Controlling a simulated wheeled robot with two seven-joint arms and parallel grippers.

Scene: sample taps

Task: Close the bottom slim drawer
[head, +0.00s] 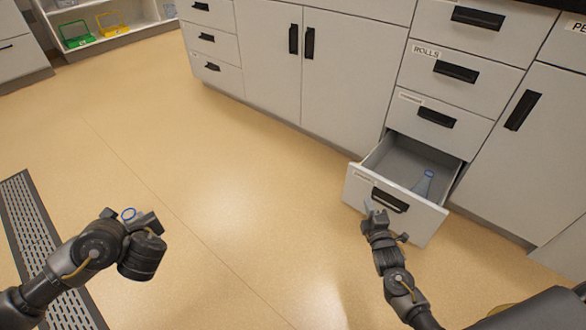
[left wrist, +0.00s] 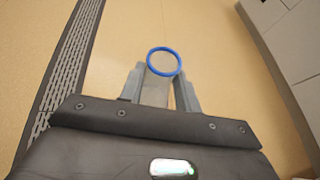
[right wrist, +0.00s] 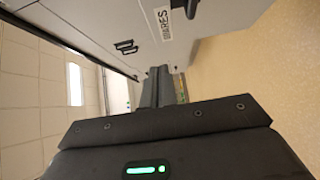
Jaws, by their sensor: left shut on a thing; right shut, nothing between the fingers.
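The bottom slim drawer (head: 358,196) stands pulled out of the cabinet, with a dark handle (head: 390,200) and a label on its front. A clear vessel with a blue rim (head: 424,184) is inside it. My right gripper (head: 373,212) is shut and empty, close to the drawer front left of the handle; I cannot tell whether it touches. In the right wrist view its fingers (right wrist: 155,78) are together beside the labelled front (right wrist: 172,24). My left gripper (head: 134,221) is shut on a clear blue-rimmed vessel, whose rim (left wrist: 164,50) shows between the fingers in the left wrist view.
Closed drawers (head: 436,116) stand above the open one, with a cupboard door (head: 530,125) to its right and closed double doors (head: 300,80) to its left. Green (head: 76,38) and yellow (head: 112,27) racks stand on a far shelf. The floor between my arms is clear.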

